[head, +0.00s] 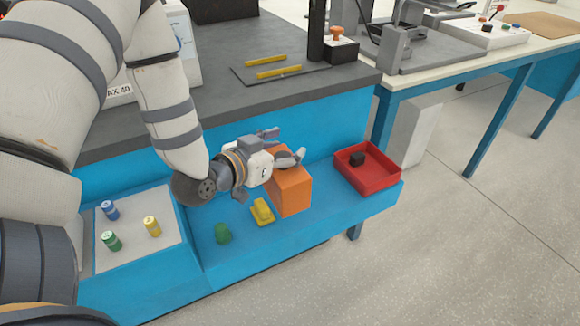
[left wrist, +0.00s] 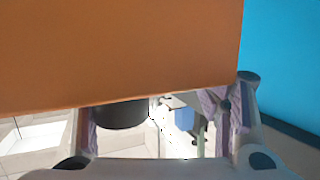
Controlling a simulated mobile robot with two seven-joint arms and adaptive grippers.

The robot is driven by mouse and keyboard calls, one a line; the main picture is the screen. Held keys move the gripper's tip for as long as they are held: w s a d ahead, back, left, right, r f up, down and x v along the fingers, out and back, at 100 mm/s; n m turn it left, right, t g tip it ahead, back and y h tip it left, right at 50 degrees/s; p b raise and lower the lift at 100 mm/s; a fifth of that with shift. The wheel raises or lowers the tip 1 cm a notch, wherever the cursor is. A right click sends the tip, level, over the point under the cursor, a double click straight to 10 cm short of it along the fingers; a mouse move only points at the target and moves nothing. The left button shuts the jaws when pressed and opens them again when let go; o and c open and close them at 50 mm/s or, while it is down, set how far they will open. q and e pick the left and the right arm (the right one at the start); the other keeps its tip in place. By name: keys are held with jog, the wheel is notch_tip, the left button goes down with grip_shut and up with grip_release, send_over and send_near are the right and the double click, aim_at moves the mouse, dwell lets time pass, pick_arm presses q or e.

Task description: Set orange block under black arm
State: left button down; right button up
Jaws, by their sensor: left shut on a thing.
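The orange block (head: 291,192) is a tall box at the blue lower shelf (head: 335,218), between a yellow piece and a red tray. My left gripper (head: 284,150) is at its top and shut on it. In the left wrist view the orange block (left wrist: 120,50) fills most of the upper picture, and a finger shows on each side below it. Whether its bottom touches the shelf is hard to tell. A black upright post (head: 316,30) stands on the grey bench top; which part is the black arm is unclear. My right gripper is not in view.
The red tray (head: 392,181) holds a small black block (head: 357,158). A yellow piece (head: 262,212) and a green piece (head: 222,233) lie left of the orange block. Yellow rails (head: 278,71) and an orange-button box (head: 341,48) are on the bench. Small cylinders stand on a pale panel (head: 130,255).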

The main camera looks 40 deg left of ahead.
pick_arm(q)
jog(key=w+f, duration=0.1)
jog(key=f, duration=0.1)
jog(key=w+a+f+b, duration=0.1)
jog(key=f, duration=0.2)
jog(key=w+a+f+b, duration=0.1)
jog(key=f, duration=0.2)
jog(key=shift+a+f, duration=0.15)
jog(key=shift+f, duration=0.1)
jog(key=c, duration=0.9)
grip_release()
jog(key=o, duration=0.6)
jog(key=shift+c, duration=0.2)
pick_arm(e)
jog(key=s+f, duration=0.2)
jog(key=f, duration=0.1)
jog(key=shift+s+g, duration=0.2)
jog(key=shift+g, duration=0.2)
